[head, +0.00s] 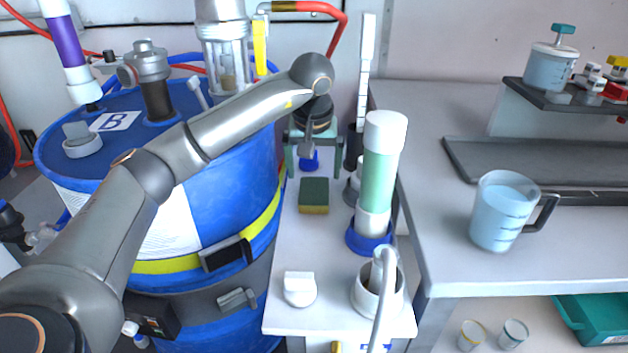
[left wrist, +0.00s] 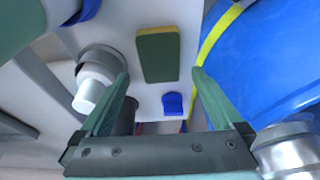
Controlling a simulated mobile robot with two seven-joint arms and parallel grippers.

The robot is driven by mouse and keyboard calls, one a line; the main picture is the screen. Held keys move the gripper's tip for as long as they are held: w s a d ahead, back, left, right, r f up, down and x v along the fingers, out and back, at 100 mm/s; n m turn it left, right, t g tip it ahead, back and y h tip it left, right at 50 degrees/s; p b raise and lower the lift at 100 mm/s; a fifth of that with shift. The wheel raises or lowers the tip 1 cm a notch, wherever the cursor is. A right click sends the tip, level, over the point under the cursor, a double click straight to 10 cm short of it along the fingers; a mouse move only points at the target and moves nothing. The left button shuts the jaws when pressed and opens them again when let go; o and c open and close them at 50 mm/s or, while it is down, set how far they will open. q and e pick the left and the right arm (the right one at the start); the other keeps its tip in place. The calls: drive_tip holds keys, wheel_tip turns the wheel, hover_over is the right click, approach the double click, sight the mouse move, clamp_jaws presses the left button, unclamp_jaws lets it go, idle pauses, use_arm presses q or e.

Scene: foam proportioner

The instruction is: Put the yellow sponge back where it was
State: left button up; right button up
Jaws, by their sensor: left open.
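The sponge (head: 314,195), green on top with a yellow side, lies flat on the narrow white shelf in the head view. In the left wrist view the sponge (left wrist: 158,57) shows beyond the fingertips, toward the top of the picture. My left gripper (head: 314,172) is open and empty, pointing down over the shelf just behind the sponge. Its green fingers also show in the left wrist view (left wrist: 160,75), spread wide and apart from the sponge. My right gripper is not in view.
A clear cylinder of green liquid (head: 379,175) in a blue base stands close right of the sponge. A blue drum (head: 240,160) borders the shelf on the left. A white cap (head: 299,288) and a white cup (head: 378,292) stand at the shelf's front. A jug (head: 498,212) is on the right bench.

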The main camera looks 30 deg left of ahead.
sight(314, 199)
use_arm(q)
drive_tip(key=v, duration=0.5)
drive_tip(key=shift+p, duration=0.3)
